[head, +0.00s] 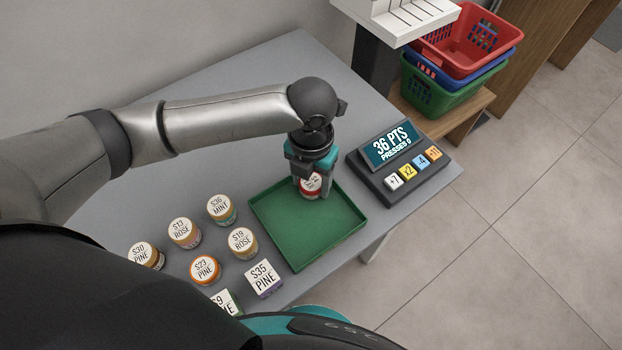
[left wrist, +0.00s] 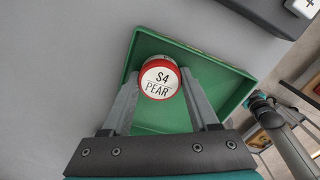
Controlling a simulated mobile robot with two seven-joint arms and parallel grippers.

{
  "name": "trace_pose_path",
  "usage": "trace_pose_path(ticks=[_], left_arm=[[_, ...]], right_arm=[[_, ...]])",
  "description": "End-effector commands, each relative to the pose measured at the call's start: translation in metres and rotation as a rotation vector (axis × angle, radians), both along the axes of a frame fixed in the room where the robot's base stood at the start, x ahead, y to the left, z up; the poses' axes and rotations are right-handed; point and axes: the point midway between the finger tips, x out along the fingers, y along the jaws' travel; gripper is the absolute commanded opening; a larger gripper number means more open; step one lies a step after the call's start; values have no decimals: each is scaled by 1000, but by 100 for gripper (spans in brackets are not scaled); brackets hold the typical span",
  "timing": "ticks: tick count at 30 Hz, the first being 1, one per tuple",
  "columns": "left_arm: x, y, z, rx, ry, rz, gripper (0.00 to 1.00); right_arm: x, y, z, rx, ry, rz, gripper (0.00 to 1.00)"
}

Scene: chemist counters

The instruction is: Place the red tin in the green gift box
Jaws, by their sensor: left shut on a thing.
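The red tin (left wrist: 159,79) has a white lid reading "$4 PEAR" and a red rim. My left gripper (head: 309,188) is shut on it, with a finger on each side in the left wrist view. In the head view the red tin (head: 311,184) is partly hidden by the gripper. It is over the back part of the green gift box (head: 318,247), a shallow open tray. I cannot tell whether the tin touches the floor of the box. The box also shows in the left wrist view (left wrist: 222,85). My right gripper is not in view.
Several labelled tins, such as the orange "$23 PINE" tin (head: 205,269), and a purple "$35 PINE" box (head: 264,279) stand left of the green box. A keypad with a display (head: 405,160) stands close on its right. Stacked baskets (head: 455,65) are farther back.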

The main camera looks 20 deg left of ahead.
Motion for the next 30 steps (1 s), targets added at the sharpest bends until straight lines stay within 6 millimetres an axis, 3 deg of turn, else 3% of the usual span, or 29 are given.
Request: trace_pose_path(ticks=[4, 5, 8, 19, 30], left_arm=[[0, 0, -3, 0, 0, 1, 5], [0, 0, -3, 0, 0, 1, 62], [0, 0, -3, 0, 0, 1, 73], [1, 0, 7, -1, -2, 1, 73], [1, 0, 83, -2, -4, 0, 73]], right_arm=[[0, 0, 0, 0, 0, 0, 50], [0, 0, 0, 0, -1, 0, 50], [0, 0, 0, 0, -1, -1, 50], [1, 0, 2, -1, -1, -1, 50], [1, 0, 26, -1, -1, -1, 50]])
